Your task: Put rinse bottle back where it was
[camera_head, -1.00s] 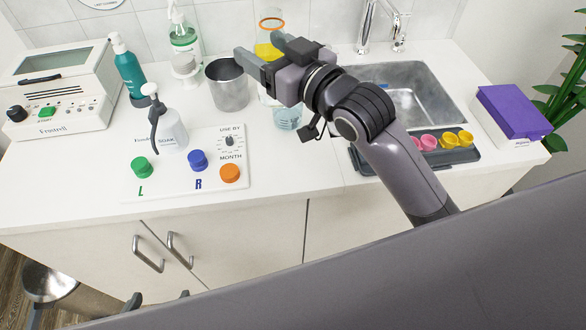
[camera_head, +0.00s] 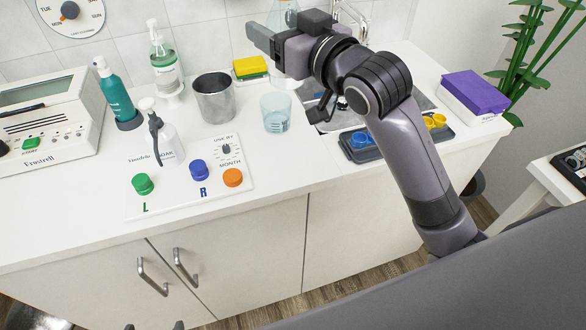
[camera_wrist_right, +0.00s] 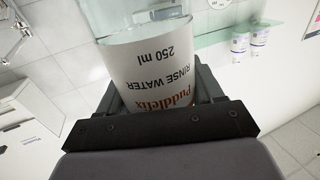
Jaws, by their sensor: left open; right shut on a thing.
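The rinse bottle (camera_head: 284,19) is clear, with an orange ring at its neck; the neck shows above my right gripper in the head view. My right gripper (camera_head: 262,40) is shut on it, near the back of the counter, left of the sink. In the right wrist view the white label of the rinse bottle (camera_wrist_right: 165,65) reads "RINSE WATER 250 ml" and sits between the fingers (camera_wrist_right: 160,105). Only the fingertips of my left gripper (camera_head: 154,326) show at the bottom edge, apart and empty.
A clear cup (camera_head: 276,115) stands in front of the bottle, with a metal beaker (camera_head: 214,100) to its left. A yellow sponge (camera_head: 250,66) lies behind. The tray of small cups (camera_head: 375,150) is on the right. The front middle of the counter (camera_head: 285,165) is clear.

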